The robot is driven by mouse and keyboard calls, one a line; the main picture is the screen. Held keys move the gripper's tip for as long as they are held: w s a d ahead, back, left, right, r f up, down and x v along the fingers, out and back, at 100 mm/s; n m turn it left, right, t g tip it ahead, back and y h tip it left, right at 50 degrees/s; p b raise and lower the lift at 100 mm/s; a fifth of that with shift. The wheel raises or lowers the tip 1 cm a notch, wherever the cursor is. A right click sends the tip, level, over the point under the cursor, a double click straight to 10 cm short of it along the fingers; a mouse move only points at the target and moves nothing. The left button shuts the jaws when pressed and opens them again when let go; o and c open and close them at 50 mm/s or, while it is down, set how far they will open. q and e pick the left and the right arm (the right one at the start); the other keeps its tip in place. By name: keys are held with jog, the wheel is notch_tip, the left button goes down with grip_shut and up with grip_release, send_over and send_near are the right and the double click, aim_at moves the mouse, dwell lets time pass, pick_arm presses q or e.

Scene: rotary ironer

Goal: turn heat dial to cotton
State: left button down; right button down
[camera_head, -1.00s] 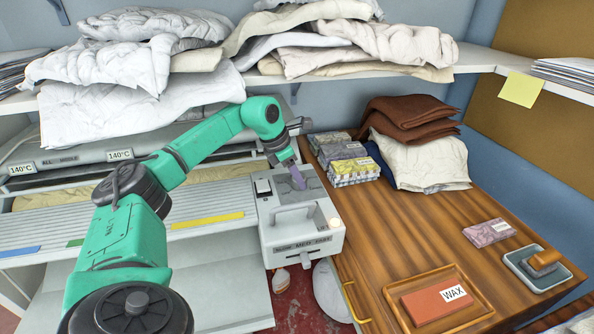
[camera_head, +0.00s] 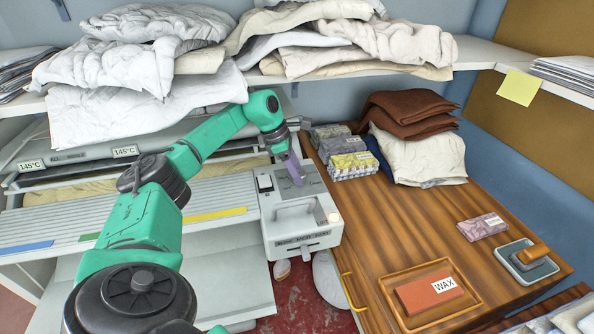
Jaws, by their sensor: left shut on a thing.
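The grey control box (camera_head: 300,242) of the ironer stands at the right end of the slatted bed, with a rocker switch (camera_head: 265,183) and a handle on it. My left gripper (camera_head: 297,180) points down at the back of its top panel, purple fingertips together. It is shut on the heat dial, which the fingers hide almost wholly, so its pointer cannot be read. Faint markings show on the panel around the fingertips. Two temperature labels on the ironer, left (camera_head: 31,165) and right (camera_head: 125,151), read 145°C. My right gripper is not in view.
Folded bedding (camera_head: 150,85) fills the shelf above my left arm. The table's middle is clear.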

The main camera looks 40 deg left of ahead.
pick_arm(q)
jog(key=shift+c, duration=1.5)
grip_release()
